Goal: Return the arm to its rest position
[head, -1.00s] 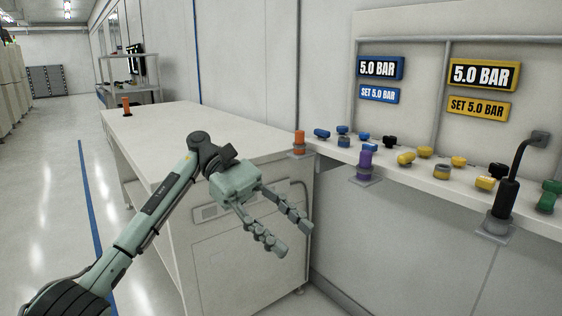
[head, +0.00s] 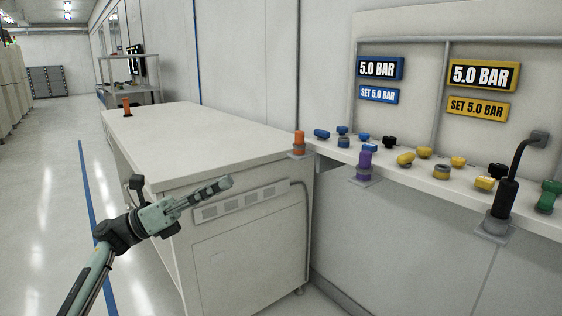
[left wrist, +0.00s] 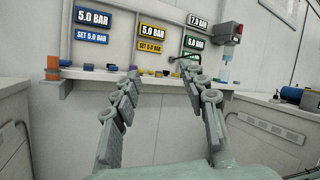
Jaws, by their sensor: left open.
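My left gripper (head: 222,187) is in front of the near end of the white cabinet, below its top, in the head view. It is seen side-on there. In the left wrist view its two fingers (left wrist: 162,82) are spread apart with nothing between them, so it is open and empty. Beyond the fingers, the wall shelf (left wrist: 150,75) with its valves and knobs stands at a distance. My right gripper is in neither view.
The white cabinet (head: 200,135) has a mostly bare top with an orange-topped item (head: 127,107) at its far end. The valve shelf (head: 410,177) runs along the right, with blue and yellow 5.0 BAR displays above. The aisle floor (head: 50,220) at left is clear.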

